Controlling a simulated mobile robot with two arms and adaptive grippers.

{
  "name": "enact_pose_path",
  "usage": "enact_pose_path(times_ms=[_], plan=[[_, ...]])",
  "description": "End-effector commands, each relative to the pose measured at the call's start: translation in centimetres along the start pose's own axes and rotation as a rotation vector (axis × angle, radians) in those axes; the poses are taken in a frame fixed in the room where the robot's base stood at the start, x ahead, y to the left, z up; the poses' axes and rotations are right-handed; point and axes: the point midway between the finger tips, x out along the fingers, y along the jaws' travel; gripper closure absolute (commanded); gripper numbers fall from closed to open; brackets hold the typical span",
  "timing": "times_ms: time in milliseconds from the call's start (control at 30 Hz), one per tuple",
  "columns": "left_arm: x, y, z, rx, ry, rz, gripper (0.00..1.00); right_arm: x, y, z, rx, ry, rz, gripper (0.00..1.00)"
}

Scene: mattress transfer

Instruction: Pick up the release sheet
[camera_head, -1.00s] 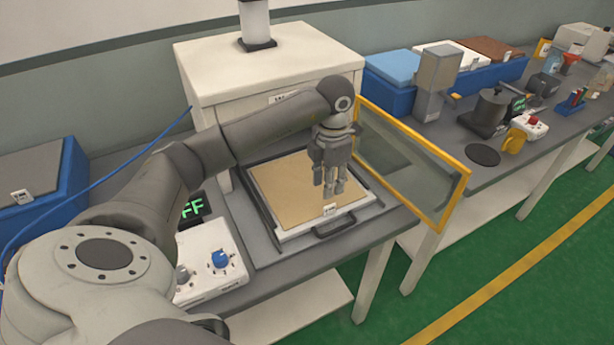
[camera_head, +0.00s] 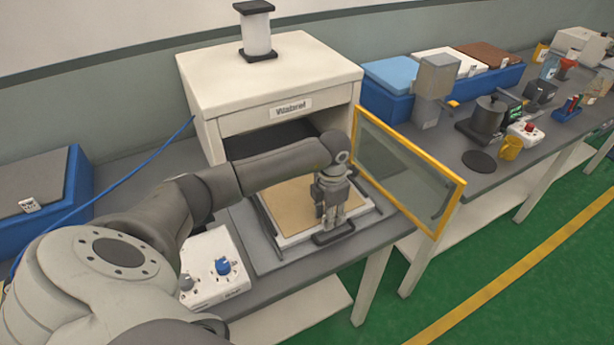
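A flat tan sheet (camera_head: 288,207), which looks like the release sheet, lies on a pale pull-out tray (camera_head: 297,236) in front of the white press. The tray has a dark handle (camera_head: 322,239) on its front edge. My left gripper (camera_head: 331,226) points down at the front right part of the tray, by the handle, and covers part of the sheet's front edge. Its fingers are close together, and I cannot tell whether they touch the sheet or hold anything. My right gripper is not in view.
The white press (camera_head: 265,85) stands behind the tray. Its yellow-framed glass door (camera_head: 408,168) hangs open on the right, close to my gripper. A control box (camera_head: 212,268) with a blue knob stands left of the tray. Blue bins and tools fill the benches.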

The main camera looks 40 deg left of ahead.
Motion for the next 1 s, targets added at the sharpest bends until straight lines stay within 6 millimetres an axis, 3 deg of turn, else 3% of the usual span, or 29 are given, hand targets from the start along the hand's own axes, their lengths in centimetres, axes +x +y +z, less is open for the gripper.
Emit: enact_pose_path(times_ms=[33, 233, 667, 767, 1000], plan=[[0.0, 0.0, 0.0, 0.0, 0.0, 0.0, 0.74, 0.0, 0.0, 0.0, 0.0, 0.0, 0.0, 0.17], [-0.1, 0.0, 0.0, 0.0, 0.0, 0.0, 1.0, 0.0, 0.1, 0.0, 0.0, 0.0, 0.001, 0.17], [-0.5, 0.1, 0.1, 0.0, -0.003, 0.001, 1.0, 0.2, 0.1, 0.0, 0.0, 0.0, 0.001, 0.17], [-1.6, 0.1, 0.1, 0.001, -0.005, 0.002, 1.0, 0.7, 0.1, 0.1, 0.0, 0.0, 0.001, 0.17], [-6.5, 0.1, 0.1, 0.0, -0.006, 0.004, 1.0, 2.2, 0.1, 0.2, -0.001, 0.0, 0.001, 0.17]])
